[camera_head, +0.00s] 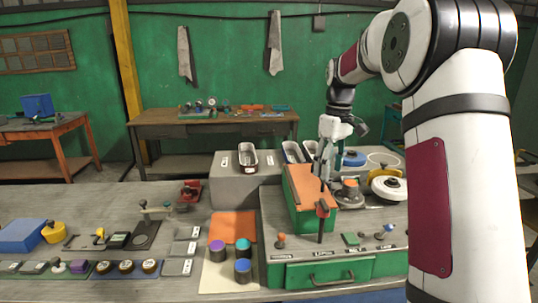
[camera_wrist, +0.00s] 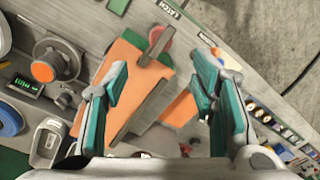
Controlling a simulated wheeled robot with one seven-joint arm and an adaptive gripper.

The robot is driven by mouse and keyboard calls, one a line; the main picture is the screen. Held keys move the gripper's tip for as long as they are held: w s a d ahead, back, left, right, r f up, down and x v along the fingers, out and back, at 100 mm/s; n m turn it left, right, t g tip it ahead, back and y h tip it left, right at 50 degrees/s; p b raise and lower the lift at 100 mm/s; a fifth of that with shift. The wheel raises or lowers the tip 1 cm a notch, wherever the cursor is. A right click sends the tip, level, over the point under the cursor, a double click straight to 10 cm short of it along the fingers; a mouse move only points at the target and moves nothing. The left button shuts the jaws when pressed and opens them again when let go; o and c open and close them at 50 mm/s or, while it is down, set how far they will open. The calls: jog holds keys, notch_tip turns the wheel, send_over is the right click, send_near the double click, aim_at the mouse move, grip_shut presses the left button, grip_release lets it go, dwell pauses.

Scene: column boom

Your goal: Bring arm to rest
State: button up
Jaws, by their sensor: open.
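My arm, white with dark red panels, reaches in from the right in the head view. My gripper (camera_head: 325,162) points down above the orange-topped green box (camera_head: 302,187) on the raised bench section. In the wrist view my gripper (camera_wrist: 165,100) has its two teal-padded fingers wide apart. Nothing is between the pads, and the orange top (camera_wrist: 122,75) lies below them. A dark bar with a red end (camera_head: 322,210) stands at the box's front edge; it also shows in the wrist view (camera_wrist: 155,42). Contact between the fingers and the box cannot be told.
A grey dial with an orange knob (camera_head: 350,187) and a white round reel (camera_head: 389,187) stand right of the box. Purple, teal and blue cylinders (camera_head: 243,270) stand at the front. Small tools crowd the bench's left; the air above is clear.

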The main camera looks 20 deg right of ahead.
jog(key=s+a+r+m+t+h, duration=0.1)
jog(key=s+a+r, duration=0.3)
jog(key=s+a, duration=0.3)
jog(key=s+a+r+m+t, duration=0.1)
jog(key=s+a+r+t, duration=0.1)
jog(key=s+a+r, duration=0.4)
jog(key=s+a+f+m+t, duration=0.1)
jog(key=s+a+f, duration=0.2)
jog(key=s, duration=0.4)
jog(key=s+a+f+t, duration=0.1)
jog(key=s+a+f, duration=0.1)
jog(key=s+a, duration=0.3)
jog(key=shift+s+f+m+t, duration=0.4)
jog(key=shift+s, duration=1.3)
